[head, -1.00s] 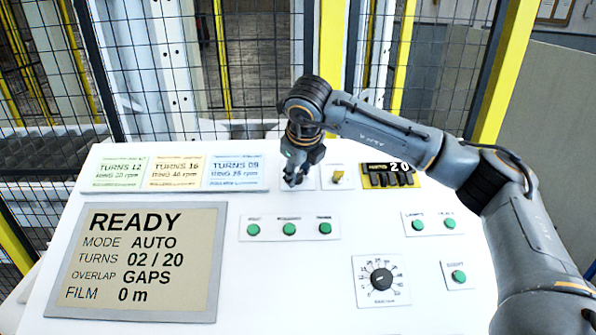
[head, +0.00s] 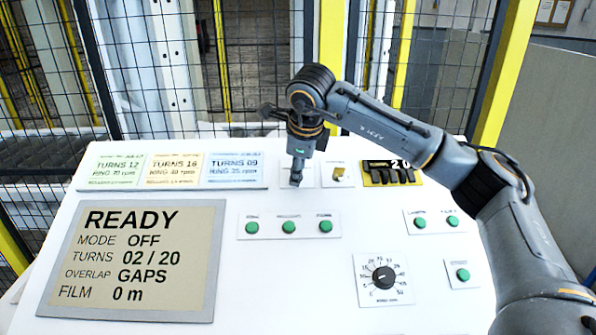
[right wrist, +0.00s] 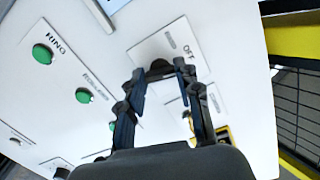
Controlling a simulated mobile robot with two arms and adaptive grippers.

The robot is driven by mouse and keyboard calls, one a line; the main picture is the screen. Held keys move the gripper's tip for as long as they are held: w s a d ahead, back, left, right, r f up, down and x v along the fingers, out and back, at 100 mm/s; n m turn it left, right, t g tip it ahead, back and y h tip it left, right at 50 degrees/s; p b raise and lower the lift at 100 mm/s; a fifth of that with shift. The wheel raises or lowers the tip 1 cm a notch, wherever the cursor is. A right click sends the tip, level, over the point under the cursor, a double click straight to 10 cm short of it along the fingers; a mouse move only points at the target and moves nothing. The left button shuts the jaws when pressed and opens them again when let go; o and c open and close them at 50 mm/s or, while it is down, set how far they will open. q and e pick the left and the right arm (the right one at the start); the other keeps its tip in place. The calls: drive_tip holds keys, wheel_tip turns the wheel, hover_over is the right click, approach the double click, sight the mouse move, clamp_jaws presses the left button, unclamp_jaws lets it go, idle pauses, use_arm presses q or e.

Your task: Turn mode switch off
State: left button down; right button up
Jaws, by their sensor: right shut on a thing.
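The mode switch is a dark knob (right wrist: 160,69) on a small white plate (right wrist: 176,44) marked OFF, seen in the right wrist view. My right gripper (right wrist: 163,76) is shut on this knob, with one finger on each side. In the head view my right gripper (head: 296,181) points down at the top of the panel and hides most of the knob. My left gripper is not in view.
A yellowish switch (head: 338,173) and a black-and-yellow counter (head: 388,172) sit just right of my right gripper. Several green buttons (head: 288,227) and a black dial (head: 383,278) lie nearer. Three turns cards (head: 172,169) stand left. A mesh fence (head: 258,75) rises behind.

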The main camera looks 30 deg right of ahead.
drive_tip(key=shift+n, duration=1.2)
drive_tip(key=o, duration=1.2)
drive_tip(key=shift+c, duration=0.2)
drive_tip(key=v, duration=1.2)
drive_tip(key=shift+w, duration=0.15)
